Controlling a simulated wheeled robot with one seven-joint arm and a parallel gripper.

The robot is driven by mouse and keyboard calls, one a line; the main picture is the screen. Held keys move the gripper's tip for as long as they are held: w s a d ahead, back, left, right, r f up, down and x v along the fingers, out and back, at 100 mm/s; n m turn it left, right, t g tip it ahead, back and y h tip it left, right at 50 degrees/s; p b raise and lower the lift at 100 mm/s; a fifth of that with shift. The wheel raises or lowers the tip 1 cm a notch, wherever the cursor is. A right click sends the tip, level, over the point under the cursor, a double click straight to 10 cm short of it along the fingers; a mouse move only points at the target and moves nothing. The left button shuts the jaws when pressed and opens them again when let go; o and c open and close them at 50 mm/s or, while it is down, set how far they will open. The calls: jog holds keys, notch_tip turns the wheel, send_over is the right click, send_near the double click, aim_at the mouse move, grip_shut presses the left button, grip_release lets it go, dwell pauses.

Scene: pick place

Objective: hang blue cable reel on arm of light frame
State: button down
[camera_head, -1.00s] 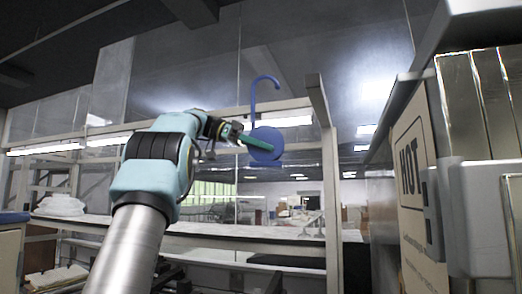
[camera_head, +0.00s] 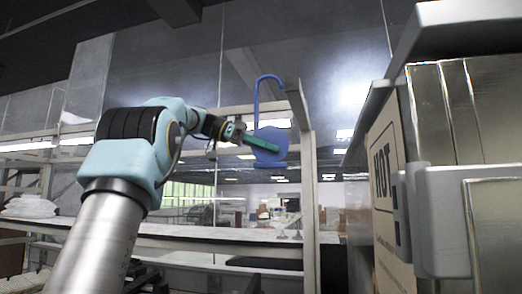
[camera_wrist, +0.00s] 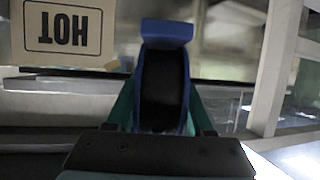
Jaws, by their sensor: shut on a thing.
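The blue cable reel (camera_head: 272,136) is a round disc with a tall curved hook (camera_head: 257,100) above it and a flat foot below. My gripper (camera_head: 262,144) is shut on the reel, its green fingers across the disc, and holds it raised with the hook up. In the wrist view the reel (camera_wrist: 163,85) shows edge-on with a dark middle between the fingers. The light frame has a pale upright post (camera_head: 309,200) and a short arm (camera_head: 297,103) at its top. The hook's bend is just left of this arm; I cannot tell whether they touch.
A pale cross beam (camera_head: 160,128) with lit tubes runs behind the reel. A workbench (camera_head: 200,240) lies below. At right stand a "HOT" sign board (camera_head: 383,175), which also shows in the wrist view (camera_wrist: 65,30), and wrapped boxes (camera_head: 450,115). Room between reel and bench is open.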

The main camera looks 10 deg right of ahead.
aim_at(259, 157)
jog(key=s+b+x, duration=0.1)
jog(key=x, duration=0.7)
jog(key=shift+s, duration=0.3)
dwell(0.6)
jog(key=shift+a, duration=0.1)
jog(key=shift+c, duration=1)
grip_release()
jog(key=shift+f, duration=0.1)
jog(key=shift+w, duration=0.1)
jog(key=v, duration=1.1)
jog(key=shift+b, duration=0.3)
